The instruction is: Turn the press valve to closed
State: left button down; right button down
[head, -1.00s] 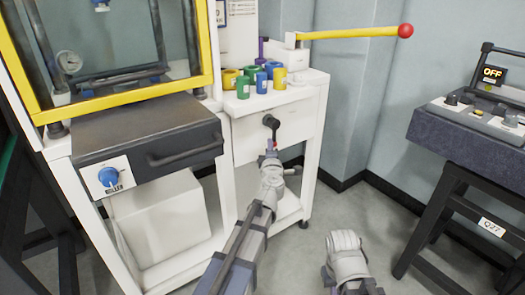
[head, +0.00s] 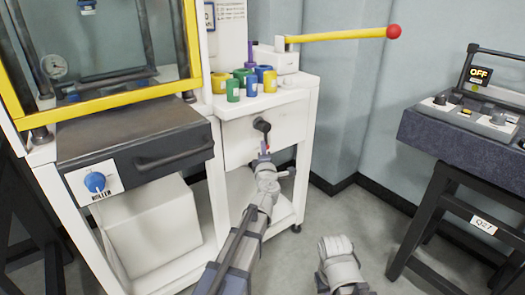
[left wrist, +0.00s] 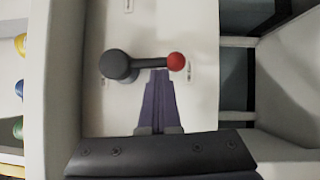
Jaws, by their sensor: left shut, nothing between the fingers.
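The press valve is a black hub (head: 262,126) with a short lever on the white front panel below the bench top. Its lever hangs down from the hub and ends in a red ball. In the left wrist view the hub (left wrist: 115,65), lever and red ball (left wrist: 177,62) show clearly, with the lever pointing right. My left gripper (head: 264,152) is shut and empty, its fingertips at the lever close to the red ball. In the left wrist view the fingertips (left wrist: 160,73) meet the lever's lower edge; I cannot tell whether they touch it. My right gripper's fingers do not show.
Coloured cups (head: 233,91) and a yellow-handled press (head: 340,35) stand on the bench top. A grey drawer unit with a blue knob (head: 95,182) is at the left. A dark table with a panel reading OFF (head: 479,73) stands at the right. Floor between is clear.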

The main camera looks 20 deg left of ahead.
pick_arm(q)
jog(key=w+d+r+n+y+b, duration=0.1)
jog(key=w+d+n+y+b, duration=0.1)
jog(key=n, duration=0.6)
jog(key=w+d+r+n+t+y+b, duration=0.1)
jog(key=w+d+r+n+y+b, duration=0.1)
jog(key=n+y, duration=0.5)
jog(key=w+d+n+b, duration=0.1)
jog(key=w+b, duration=0.1)
jog(key=b, duration=0.1)
jog(key=shift+w+d, duration=0.15)
jog(key=shift+w, duration=0.3)
